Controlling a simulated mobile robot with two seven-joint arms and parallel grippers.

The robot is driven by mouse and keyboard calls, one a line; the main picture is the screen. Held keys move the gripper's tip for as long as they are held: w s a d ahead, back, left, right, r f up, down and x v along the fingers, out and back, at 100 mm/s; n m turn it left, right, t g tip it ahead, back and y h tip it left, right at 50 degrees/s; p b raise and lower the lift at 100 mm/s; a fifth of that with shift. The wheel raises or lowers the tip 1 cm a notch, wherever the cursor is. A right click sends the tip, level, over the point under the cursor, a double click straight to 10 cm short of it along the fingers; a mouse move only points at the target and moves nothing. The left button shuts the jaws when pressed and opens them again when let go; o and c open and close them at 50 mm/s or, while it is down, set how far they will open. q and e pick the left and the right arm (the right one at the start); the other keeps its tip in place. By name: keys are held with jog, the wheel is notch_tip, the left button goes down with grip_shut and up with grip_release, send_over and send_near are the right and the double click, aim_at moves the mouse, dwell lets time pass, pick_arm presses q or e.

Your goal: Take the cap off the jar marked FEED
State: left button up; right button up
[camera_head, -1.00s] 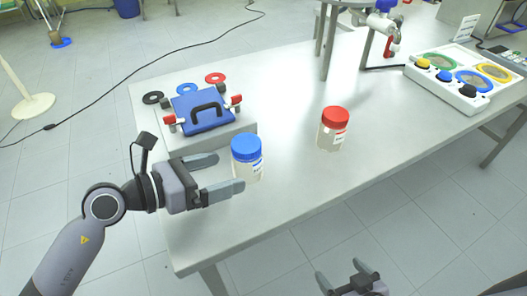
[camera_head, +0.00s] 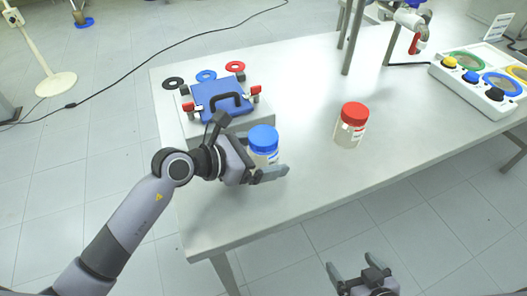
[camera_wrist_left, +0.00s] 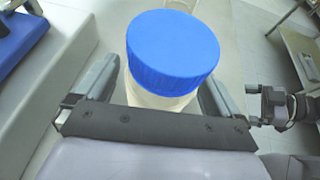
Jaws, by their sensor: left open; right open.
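A jar with a blue cap (camera_head: 263,139) stands on the table; its label is too small to read. My left gripper (camera_head: 262,158) is open, with its fingers on either side of this jar. In the left wrist view the blue cap (camera_wrist_left: 173,48) rises between the two spread fingers, and gaps show beside the jar. A second jar with a red cap (camera_head: 354,114) stands to the right, its label also unreadable. Both caps sit on their jars. My right gripper (camera_head: 352,266) is open and empty, low in front of the table.
A blue plate with a black handle (camera_head: 222,98) and red-ended clamps sits on a grey block behind the blue-capped jar. Several coloured rings lie behind it. A metal stand with a red-handled tap (camera_head: 415,43) and a button panel (camera_head: 475,95) are at right. The front table area is clear.

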pick_arm(q)
jog(key=c, duration=1.1)
jog(key=shift+r, duration=0.15)
notch_tip(320, 180, up, 20)
jog(key=shift+f, duration=0.1)
